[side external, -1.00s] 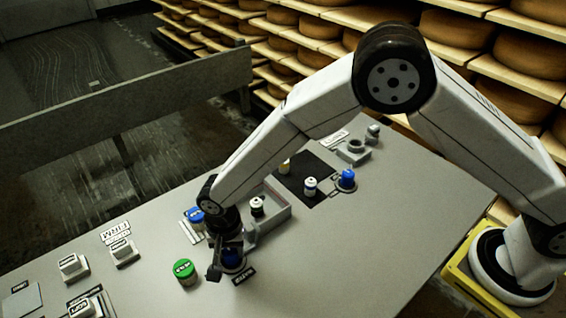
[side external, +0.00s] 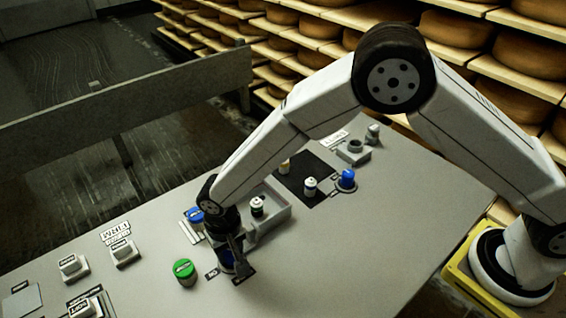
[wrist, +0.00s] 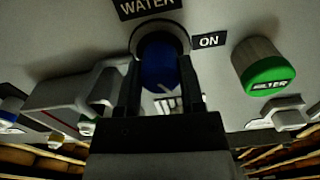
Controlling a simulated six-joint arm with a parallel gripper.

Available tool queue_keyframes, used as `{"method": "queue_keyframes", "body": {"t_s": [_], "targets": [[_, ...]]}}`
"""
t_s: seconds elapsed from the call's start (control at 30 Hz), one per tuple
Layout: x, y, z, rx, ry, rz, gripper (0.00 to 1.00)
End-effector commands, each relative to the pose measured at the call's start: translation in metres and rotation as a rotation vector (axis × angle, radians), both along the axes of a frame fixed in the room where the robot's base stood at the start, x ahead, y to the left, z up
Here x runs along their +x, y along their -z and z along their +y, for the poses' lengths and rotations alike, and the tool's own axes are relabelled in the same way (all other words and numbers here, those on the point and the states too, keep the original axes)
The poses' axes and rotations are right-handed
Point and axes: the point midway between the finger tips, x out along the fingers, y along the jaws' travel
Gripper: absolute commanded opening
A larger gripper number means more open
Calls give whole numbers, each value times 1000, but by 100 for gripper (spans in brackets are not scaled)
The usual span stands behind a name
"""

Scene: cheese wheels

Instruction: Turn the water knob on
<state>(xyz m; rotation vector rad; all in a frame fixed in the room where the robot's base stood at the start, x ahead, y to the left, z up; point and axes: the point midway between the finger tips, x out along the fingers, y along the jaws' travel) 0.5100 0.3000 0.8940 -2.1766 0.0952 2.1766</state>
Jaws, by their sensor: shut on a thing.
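The blue water knob (wrist: 160,62) sits in a dark round collar on the panel, between the WATER label (wrist: 148,6) and the ON label (wrist: 209,41) in the wrist view. My gripper (wrist: 158,88) is shut on it, with one dark finger on each side. In the side view my gripper (side external: 233,262) points down at the panel and hides most of the knob (side external: 226,259). The ON label (side external: 211,273) shows just left of the gripper there. A small pale mark shows low on the knob's face, but I cannot tell which setting it points to.
A green knob (side external: 184,270) stands close by on the left. A blue-topped knob (side external: 196,214) and a grey tray (side external: 282,226) holding a small bottle (side external: 257,206) lie just behind my gripper. The panel's front right area is bare.

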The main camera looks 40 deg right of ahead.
Motion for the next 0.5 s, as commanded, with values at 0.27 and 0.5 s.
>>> {"method": "queue_keyframes", "body": {"t_s": [0.27,0.5], "targets": [[0,0,0,0,-262,0,0],[0,0,0,0,-489,0,0]]}}
